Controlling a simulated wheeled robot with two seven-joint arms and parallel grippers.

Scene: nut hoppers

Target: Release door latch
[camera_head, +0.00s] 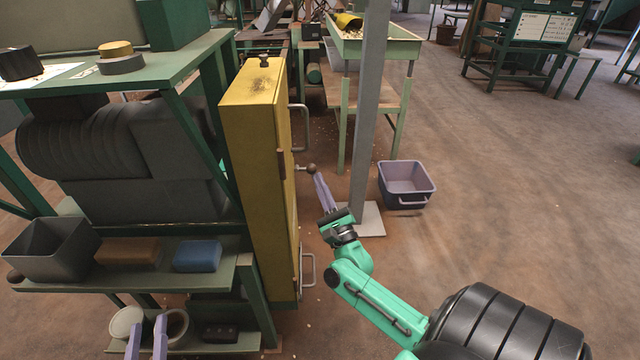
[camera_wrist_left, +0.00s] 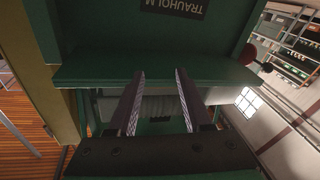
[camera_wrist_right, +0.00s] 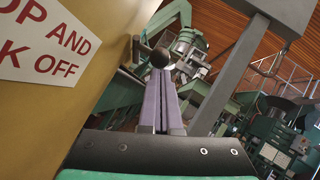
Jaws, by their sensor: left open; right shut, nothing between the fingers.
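The yellow door (camera_head: 258,180) stands upright beside the green bench in the head view. A latch with a dark ball knob (camera_head: 311,168) sticks out from its right side. The knob also shows in the right wrist view (camera_wrist_right: 161,59), at the tips of my right gripper's fingers. My right gripper (camera_head: 317,178) is shut and empty, its tips close to the knob; I cannot tell whether they touch. My left gripper (camera_head: 147,335) is open and empty at the lower left. In the left wrist view its fingers (camera_wrist_left: 160,85) are apart before green framework.
A grey post (camera_head: 367,110) stands just right of my right gripper. Two bar handles (camera_head: 304,128) (camera_head: 308,270) project from the door. Shelves with containers (camera_head: 50,248) lie left.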

